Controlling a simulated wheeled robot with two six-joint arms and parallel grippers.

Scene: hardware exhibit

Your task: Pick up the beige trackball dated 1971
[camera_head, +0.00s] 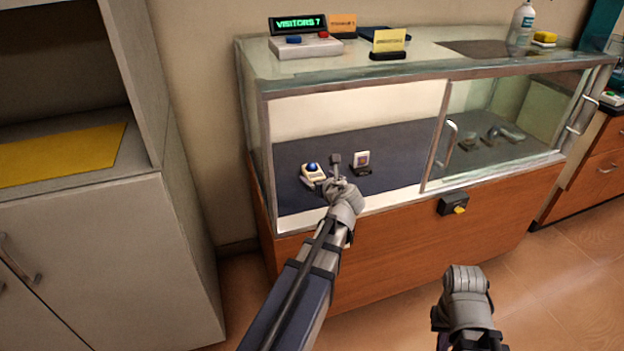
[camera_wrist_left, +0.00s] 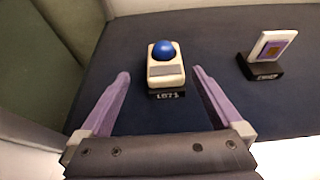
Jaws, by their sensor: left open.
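The beige trackball (camera_head: 312,172) with a blue ball sits on the dark blue floor of the glass display case, at the left. In the left wrist view the trackball (camera_wrist_left: 166,68) stands ahead, with a black label reading 1971 at its front. My left gripper (camera_head: 334,163) reaches into the case through its open front. Its jaws (camera_wrist_left: 161,82) are open and empty, one finger towards each side of the trackball, which lies slightly beyond the fingertips. Whether they touch it cannot be told, but gaps show on both sides. My right gripper (camera_head: 466,280) is outside, low in front of the case; its fingertips are unclear.
A small framed chip on a black stand (camera_head: 361,162) is right of the trackball; it also shows in the left wrist view (camera_wrist_left: 268,55). A glass door (camera_head: 500,125) covers the case's right half. A black lock box (camera_head: 453,204) is on the wooden front. A cabinet (camera_head: 110,240) stands left.

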